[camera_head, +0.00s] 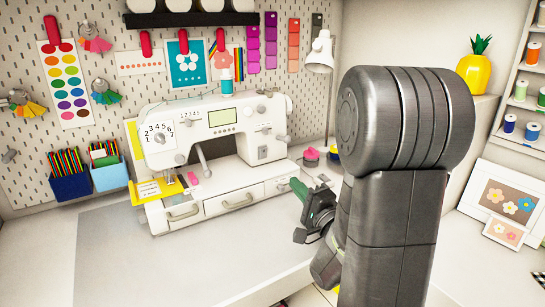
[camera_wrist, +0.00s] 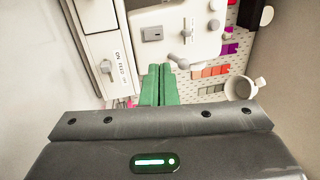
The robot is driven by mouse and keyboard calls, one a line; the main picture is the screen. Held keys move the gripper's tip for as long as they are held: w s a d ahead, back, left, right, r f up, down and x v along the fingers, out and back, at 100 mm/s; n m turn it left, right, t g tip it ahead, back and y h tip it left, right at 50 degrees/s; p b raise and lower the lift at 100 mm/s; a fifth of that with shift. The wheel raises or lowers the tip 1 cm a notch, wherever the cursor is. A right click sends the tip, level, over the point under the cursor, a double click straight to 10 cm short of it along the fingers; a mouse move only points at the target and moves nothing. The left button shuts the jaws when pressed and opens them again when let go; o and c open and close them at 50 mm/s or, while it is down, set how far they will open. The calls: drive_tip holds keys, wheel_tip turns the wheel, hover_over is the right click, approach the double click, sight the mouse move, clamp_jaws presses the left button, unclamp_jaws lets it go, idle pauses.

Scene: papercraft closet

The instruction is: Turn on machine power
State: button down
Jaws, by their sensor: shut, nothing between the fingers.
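The white sewing machine (camera_head: 222,135) stands against the pegboard, with dials, a small green display and drawers in its base. Its panel also shows in the wrist view (camera_wrist: 190,60). There, a grey rectangular switch (camera_wrist: 152,34) lies just beyond my fingertips, and a small lever (camera_wrist: 106,67) sits left of them beside a printed label (camera_wrist: 121,68). I cannot tell the switch's position. My gripper (camera_head: 296,186) is at the machine's right end in the head view. Its green fingers (camera_wrist: 160,68) are shut together and empty. Whether they touch the machine is unclear.
A white lamp (camera_head: 320,52) stands behind my arm, right of the machine. Pink and yellow pots (camera_head: 311,157) sit near my gripper. Pencil boxes (camera_head: 70,185) are at the left. The grey mat (camera_head: 150,265) in front is clear. Framed flower pictures (camera_head: 505,205) lean at the right.

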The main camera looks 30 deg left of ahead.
sight(264, 149)
drive_tip(key=shift+a, duration=0.1)
drive_tip(key=p+x, duration=0.3)
drive_tip(key=x, duration=1.1)
drive_tip(key=shift+w+p, duration=0.1)
drive_tip(key=shift+p, duration=0.3)
drive_tip(key=shift+r+p, duration=0.3)
drive_tip(key=shift+p, duration=0.05)
drive_tip(key=shift+f, duration=0.2)
